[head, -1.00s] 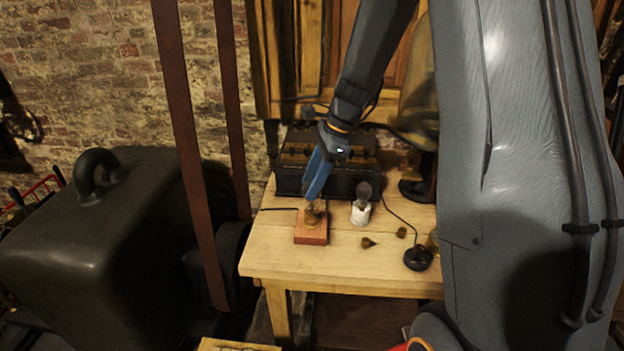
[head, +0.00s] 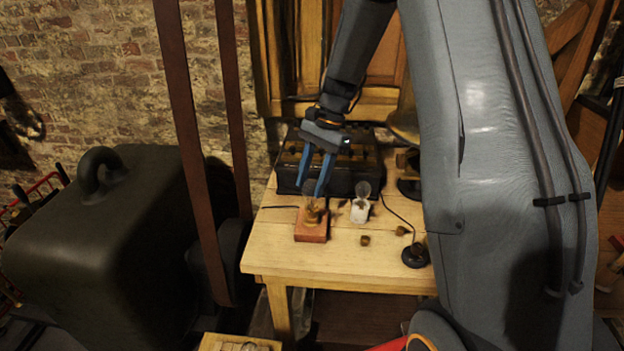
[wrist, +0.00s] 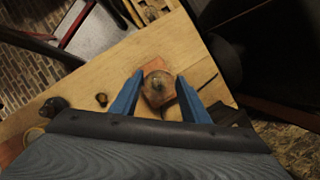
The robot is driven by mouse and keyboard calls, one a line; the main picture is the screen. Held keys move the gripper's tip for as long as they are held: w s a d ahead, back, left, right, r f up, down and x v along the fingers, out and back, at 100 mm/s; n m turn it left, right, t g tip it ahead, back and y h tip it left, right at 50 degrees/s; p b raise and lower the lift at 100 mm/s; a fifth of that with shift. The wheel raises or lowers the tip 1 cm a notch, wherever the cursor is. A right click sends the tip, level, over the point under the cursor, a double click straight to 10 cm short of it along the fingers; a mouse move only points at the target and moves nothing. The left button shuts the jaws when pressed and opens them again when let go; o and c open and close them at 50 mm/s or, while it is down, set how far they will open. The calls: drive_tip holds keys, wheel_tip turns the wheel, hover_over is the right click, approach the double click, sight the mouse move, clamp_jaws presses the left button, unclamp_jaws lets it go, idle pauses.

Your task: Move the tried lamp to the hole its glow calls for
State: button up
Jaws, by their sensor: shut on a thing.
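A clear glass lamp (head: 311,207) stands in the brass holder on a reddish wooden block (head: 311,236) on the workbench. My gripper (head: 314,193) reaches down over it, with one blue finger on each side. In the wrist view the lamp's round glass (wrist: 157,88) lies between the fingertips of my gripper (wrist: 160,76), above the block. My gripper is shut on this lamp. I see no clear glow in it. A second glass lamp (head: 363,188) stands upright in a white holder (head: 360,212) to the right. I cannot make out any holes.
A dark battery box (head: 352,172) stands behind the lamps. Small brass pieces (head: 365,240) and a round black fitting (head: 415,256) lie to the right. A wooden tray (head: 212,341) shows at the bottom edge. The bench's front (head: 330,270) is clear. A large dark weight (head: 100,240) stands left.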

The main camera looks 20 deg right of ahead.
drive_tip(key=n, duration=0.2)
drive_tip(key=n+g+h+p, duration=0.1)
drive_tip(key=n, duration=0.2)
drive_tip(key=shift+n+g, duration=0.3)
drive_tip(key=shift+r+p, duration=0.2)
drive_tip(key=shift+p, duration=0.1)
drive_tip(key=shift+r, duration=0.35)
drive_tip(key=shift+r+p, duration=0.65)
drive_tip(key=shift+r, duration=0.05)
drive_tip(key=shift+r+p, duration=1.6)
drive_tip(key=shift+r, duration=0.9)
